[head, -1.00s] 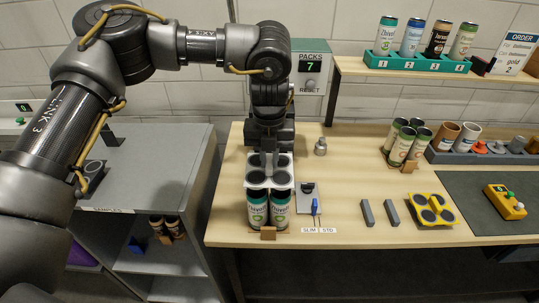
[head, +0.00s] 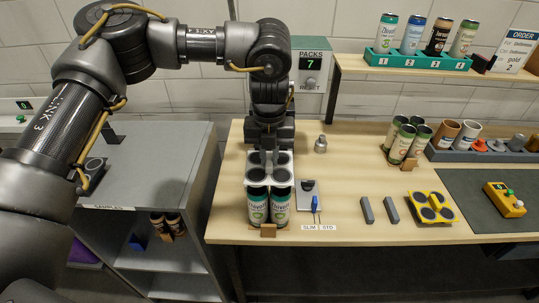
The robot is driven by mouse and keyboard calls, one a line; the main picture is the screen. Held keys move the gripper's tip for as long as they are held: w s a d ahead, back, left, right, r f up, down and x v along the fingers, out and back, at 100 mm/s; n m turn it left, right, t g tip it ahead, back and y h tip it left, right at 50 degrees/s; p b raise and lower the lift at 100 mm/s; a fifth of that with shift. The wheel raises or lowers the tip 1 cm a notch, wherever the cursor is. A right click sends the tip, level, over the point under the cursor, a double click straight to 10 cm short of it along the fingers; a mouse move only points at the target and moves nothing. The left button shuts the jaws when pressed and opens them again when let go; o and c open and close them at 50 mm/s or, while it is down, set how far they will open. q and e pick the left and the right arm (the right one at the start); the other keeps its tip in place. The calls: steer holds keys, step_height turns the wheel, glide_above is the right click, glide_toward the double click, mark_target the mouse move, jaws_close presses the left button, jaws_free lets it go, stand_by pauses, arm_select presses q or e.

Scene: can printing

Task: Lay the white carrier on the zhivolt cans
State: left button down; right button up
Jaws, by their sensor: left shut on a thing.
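The white carrier (head: 269,184), a plate with round holes, is at the tops of the zhivolt cans (head: 257,208) on the left part of the wooden table. The two front cans show green and white sides; the rear ones are mostly hidden below the carrier. The carrier looks level, but I cannot tell whether it is fully seated. My left gripper (head: 268,158) points down from above and is shut on the carrier near its middle. My right gripper is not in view.
A small brown block (head: 268,231) stands before the cans. A grey plate with a blue tool (head: 314,203) lies to their right, then two grey bars (head: 367,209) and a yellow carrier (head: 431,206). Green cans (head: 404,143) stand farther back.

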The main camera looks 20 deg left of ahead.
arm_select(q)
steer(key=shift+f, duration=0.1)
stand_by(0.4)
steer(key=shift+f, duration=0.1)
steer(key=shift+f+b, duration=0.85)
steer(key=shift+f, duration=0.65)
steer(key=c, duration=1.3)
jaws_free()
step_height(320, 180, up, 11)
steer(key=shift+f+b, duration=0.1)
steer(key=shift+b, duration=0.75)
